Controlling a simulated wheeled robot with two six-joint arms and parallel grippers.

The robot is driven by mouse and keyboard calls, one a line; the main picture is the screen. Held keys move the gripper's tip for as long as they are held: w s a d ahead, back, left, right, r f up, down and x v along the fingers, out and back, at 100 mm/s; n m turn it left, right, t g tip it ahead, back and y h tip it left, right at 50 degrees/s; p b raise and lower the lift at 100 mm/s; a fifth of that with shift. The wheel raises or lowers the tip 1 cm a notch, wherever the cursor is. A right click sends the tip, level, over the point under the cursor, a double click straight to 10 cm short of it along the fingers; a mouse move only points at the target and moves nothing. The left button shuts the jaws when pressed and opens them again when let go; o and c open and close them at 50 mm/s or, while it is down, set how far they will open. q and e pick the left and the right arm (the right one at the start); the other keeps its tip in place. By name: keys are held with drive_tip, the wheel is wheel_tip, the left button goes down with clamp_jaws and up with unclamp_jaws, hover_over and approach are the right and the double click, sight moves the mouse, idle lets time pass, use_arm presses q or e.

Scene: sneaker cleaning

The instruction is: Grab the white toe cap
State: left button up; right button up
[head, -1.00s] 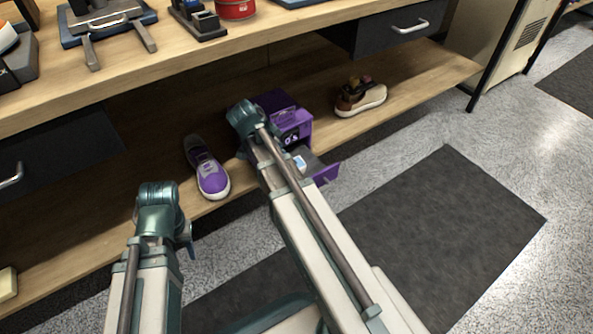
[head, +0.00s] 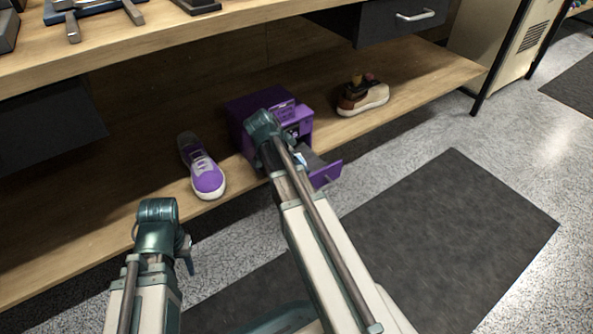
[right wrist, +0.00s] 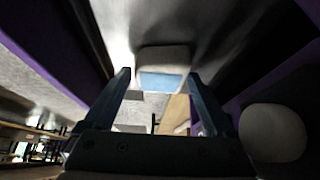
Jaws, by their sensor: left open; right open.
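A white block-like piece with a light blue face (right wrist: 163,68) lies in the open drawer; it may be the toe cap. In the right wrist view it sits between and just beyond the fingertips of my open right gripper (right wrist: 159,73), with no clear grip on it. In the head view a small bit of the white and blue piece (head: 300,159) shows beside my right arm, which hides that gripper. A purple sneaker with a white toe edge (head: 207,181) stands on the lower shelf. My left gripper (head: 187,255) is open and empty, low at left.
The purple box (head: 245,112) stands on the lower shelf (head: 420,85) with its drawer (head: 328,174) pulled out. A brown shoe (head: 362,97) stands to its right. A rounded pale object (right wrist: 273,133) shows at right in the wrist view.

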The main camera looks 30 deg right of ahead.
drive_tip(key=shift+d+f, duration=0.2)
drive_tip(key=shift+f, duration=0.25)
use_arm(q)
drive_tip(key=shift+f, duration=0.3)
use_arm(e)
drive_tip(key=shift+r, duration=0.1)
drive_tip(key=c, duration=1.2)
drive_tip(key=shift+o, duration=0.2)
use_arm(q)
drive_tip(key=shift+r, duration=0.1)
use_arm(e)
drive_tip(key=shift+r, duration=0.15)
use_arm(q)
wheel_tip(320, 180, up, 18)
drive_tip(key=p, duration=1.8)
use_arm(e)
wheel_tip(320, 180, up, 18)
